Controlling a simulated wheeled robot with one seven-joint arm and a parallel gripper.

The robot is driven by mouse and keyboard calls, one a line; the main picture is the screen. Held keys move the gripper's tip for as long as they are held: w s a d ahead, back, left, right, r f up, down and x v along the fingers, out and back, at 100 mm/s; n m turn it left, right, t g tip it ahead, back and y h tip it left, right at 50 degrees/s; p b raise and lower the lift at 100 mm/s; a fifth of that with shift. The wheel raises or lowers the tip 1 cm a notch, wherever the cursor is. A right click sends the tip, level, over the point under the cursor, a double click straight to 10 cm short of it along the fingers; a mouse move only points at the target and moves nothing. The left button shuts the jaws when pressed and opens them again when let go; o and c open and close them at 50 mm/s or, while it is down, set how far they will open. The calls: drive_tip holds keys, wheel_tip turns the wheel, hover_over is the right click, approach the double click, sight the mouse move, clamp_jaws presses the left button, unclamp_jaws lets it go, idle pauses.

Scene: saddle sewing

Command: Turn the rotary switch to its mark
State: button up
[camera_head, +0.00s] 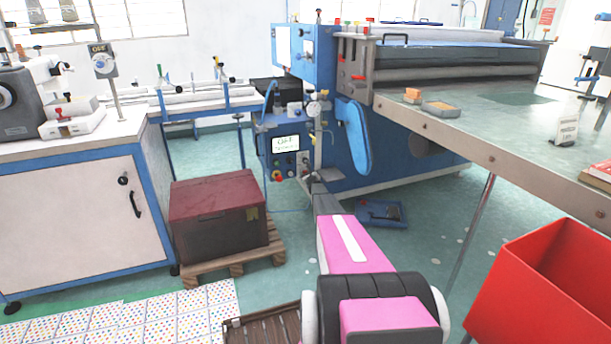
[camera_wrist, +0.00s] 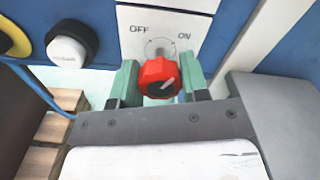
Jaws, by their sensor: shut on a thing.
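The rotary switch is a red knob (camera_wrist: 158,78) on a white plate (camera_wrist: 190,22) marked OFF at left and ON at right. In the head view my arm reaches to the blue machine's control panel (camera_head: 284,160); the knob is too small to make out there, and my fingertips are not clear.
A white round button (camera_wrist: 70,46) and a yellow-rimmed one (camera_wrist: 12,40) sit left of the plate. A dark red crate (camera_head: 218,215) on a pallet stands left of my arm. A worktable (camera_head: 490,125) and a red bin (camera_head: 550,285) are at right.

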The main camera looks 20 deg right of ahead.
drive_tip(key=n, duration=1.4)
drive_tip(key=shift+f, duration=0.1)
drive_tip(key=shift+n, duration=0.3)
drive_tip(key=o, duration=0.9)
drive_tip(key=shift+s, duration=0.2)
drive_tip(key=s, duration=1)
drive_tip(key=shift+s+d, duration=0.15)
drive_tip(key=shift+s, duration=0.1)
